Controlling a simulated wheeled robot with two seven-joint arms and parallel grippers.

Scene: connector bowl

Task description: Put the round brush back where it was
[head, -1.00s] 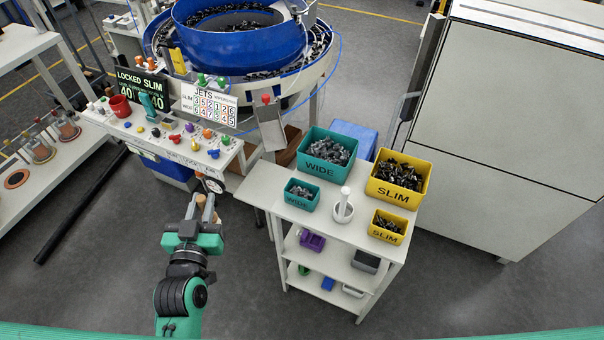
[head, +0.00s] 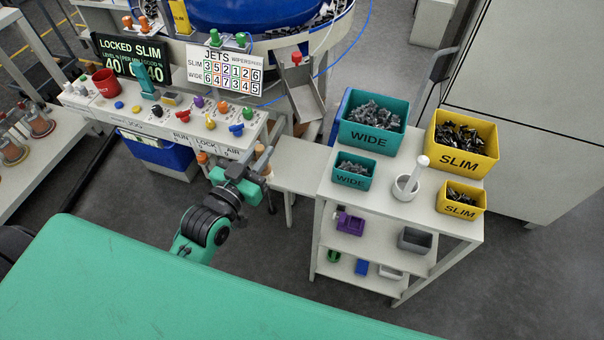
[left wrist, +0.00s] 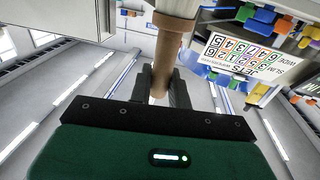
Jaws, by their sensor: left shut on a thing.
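My left gripper (head: 262,162) is shut on a brown, wooden-looking round piece, which I take to be the round brush (head: 267,172). In the left wrist view the brush (left wrist: 174,45) runs up from between the dark fingers (left wrist: 160,92), with a wider brown collar and a pale part at the top edge. Its bristles cannot be made out clearly. In the head view the gripper is held between the control panel's right end and the white shelf unit. My right gripper is not in view.
The control panel (head: 165,125) with coloured knobs is left of the gripper. The white shelf unit (head: 330,212) carries teal WIDE bins (head: 372,137), yellow SLIM bins (head: 459,161) and a white cup (head: 405,188) holding a white stick. A metal chute (head: 304,98) stands behind.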

